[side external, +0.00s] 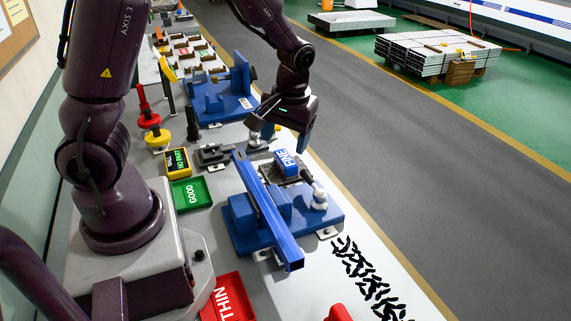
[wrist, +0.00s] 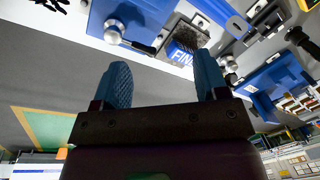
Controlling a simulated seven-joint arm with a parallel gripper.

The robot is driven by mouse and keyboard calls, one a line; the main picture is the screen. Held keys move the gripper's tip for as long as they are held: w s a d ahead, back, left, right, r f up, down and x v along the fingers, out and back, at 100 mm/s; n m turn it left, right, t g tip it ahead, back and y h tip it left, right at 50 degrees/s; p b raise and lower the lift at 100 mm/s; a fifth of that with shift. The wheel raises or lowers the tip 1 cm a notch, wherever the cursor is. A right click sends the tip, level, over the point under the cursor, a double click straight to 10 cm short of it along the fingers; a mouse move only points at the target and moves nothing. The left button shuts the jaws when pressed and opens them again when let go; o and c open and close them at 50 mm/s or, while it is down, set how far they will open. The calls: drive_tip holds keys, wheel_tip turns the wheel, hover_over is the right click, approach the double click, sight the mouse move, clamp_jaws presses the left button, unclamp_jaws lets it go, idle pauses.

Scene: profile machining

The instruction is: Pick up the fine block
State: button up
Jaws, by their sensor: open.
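The fine block (side external: 286,163) is blue with a white FINE label. It rests on a dark base beside the blue fixture, just below my gripper in the side view. In the wrist view the fine block (wrist: 183,54) shows beyond the fingertips, nearer the right finger, with its label partly cut off by that finger. My gripper (side external: 287,138) is open, with blue fingers pointing down above the block. In the wrist view my gripper (wrist: 163,68) has nothing between its fingers, and I see no contact with the block.
A long blue profile (side external: 268,215) lies across a blue fixture (side external: 325,212) beside the block. A silver-topped knob or clamp (side external: 319,197) stands close by. A green GOOD tray (side external: 190,193), a red THIN tray (side external: 230,298) and black pieces (side external: 362,268) lie around the bench.

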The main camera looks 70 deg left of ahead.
sight(286, 158)
drive_tip(key=w+a+f+n+y, duration=0.1)
drive_tip(key=w+a+f+n, duration=0.1)
drive_tip(key=a+f+n, duration=0.1)
drive_tip(key=w+a+f+n+y, duration=0.1)
drive_tip(key=w+a+f+n, duration=0.1)
drive_tip(key=a+f+n, duration=0.1)
drive_tip(key=w+a+f+n+y, duration=0.1)
drive_tip(key=w+a+f+n, duration=0.1)
drive_tip(key=a+f, duration=0.3)
drive_tip(key=shift+w+a+f+n+t, duration=0.15)
drive_tip(key=shift+a+n+t, duration=0.2)
drive_tip(key=shift+n, duration=0.45)
drive_tip(key=shift+s+x, duration=0.1)
drive_tip(key=shift+x, duration=1.25)
drive_tip(key=shift+s+x, duration=0.15)
drive_tip(key=shift+x, duration=1.25)
drive_tip(key=shift+d, duration=0.15)
drive_tip(key=c, duration=1.1)
